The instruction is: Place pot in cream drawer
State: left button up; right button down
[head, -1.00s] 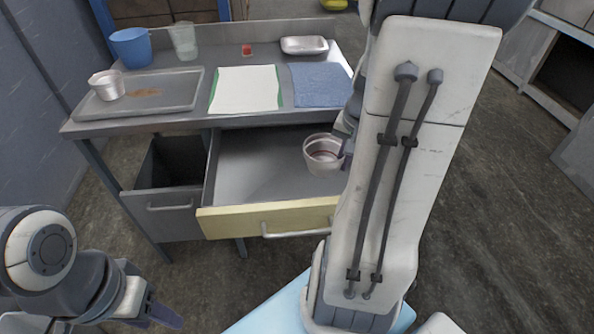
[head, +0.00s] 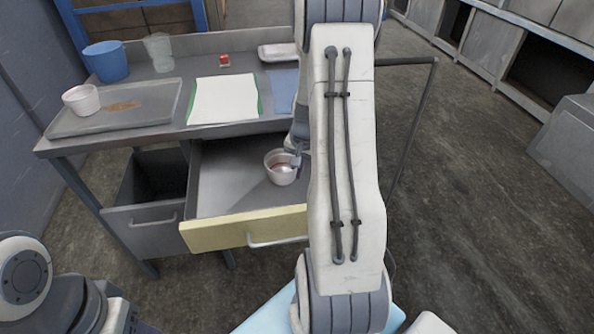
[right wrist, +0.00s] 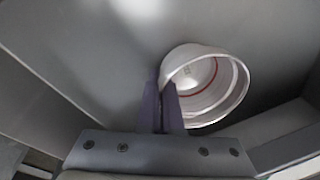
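A small whitish pot (head: 280,168) is inside the open cream drawer (head: 240,231), towards its right side. It looks upright; I cannot tell whether its base touches the drawer floor. My right gripper (head: 298,146) reaches down at the pot's right rim. In the right wrist view, the two dark fingers (right wrist: 163,100) are close together with the wall of the pot (right wrist: 212,88) pinched between them. My right arm hides the drawer's right end. Only part of my left arm shows at the lower left, and its fingertips are not clear.
A second whitish pot (head: 81,100) stands on a grey tray (head: 150,107) on the table. A blue bucket (head: 105,62), a clear cup (head: 158,52), a white cloth (head: 223,99) and a metal dish (head: 278,52) are there too. A grey drawer (head: 145,224) stands open at left.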

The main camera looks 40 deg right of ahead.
jog(key=shift+f, duration=0.2)
jog(key=c, duration=1.1)
grip_release()
jog(key=shift+r, duration=0.15)
